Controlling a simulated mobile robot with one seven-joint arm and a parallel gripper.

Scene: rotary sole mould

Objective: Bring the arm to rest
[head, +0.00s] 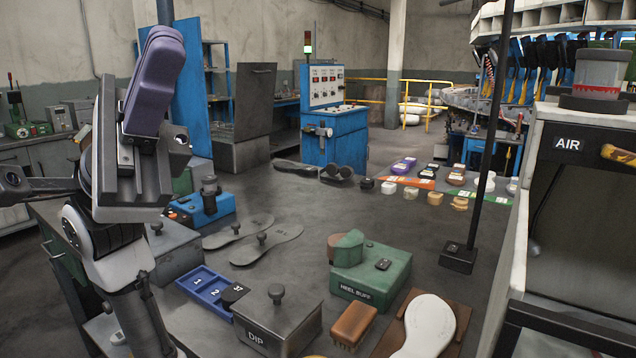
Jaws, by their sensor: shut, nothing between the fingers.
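My gripper (160,55) is raised at the upper left of the head view, at the end of my arm, above the left side of the grey workbench (300,215). Its two rounded purple fingers point up and lie close together, shut with nothing between them. My arm runs down from it to the bottom left edge. The gripper is apart from everything on the bench and hides part of the background behind it.
Near my arm are a blue numbered tray (207,291), a grey DIP box (278,322) and a blue device (207,205). A green HEEL BUFF block (370,272) and a thin dark post (487,130) stand further right. Dark soles (266,246) lie mid-bench.

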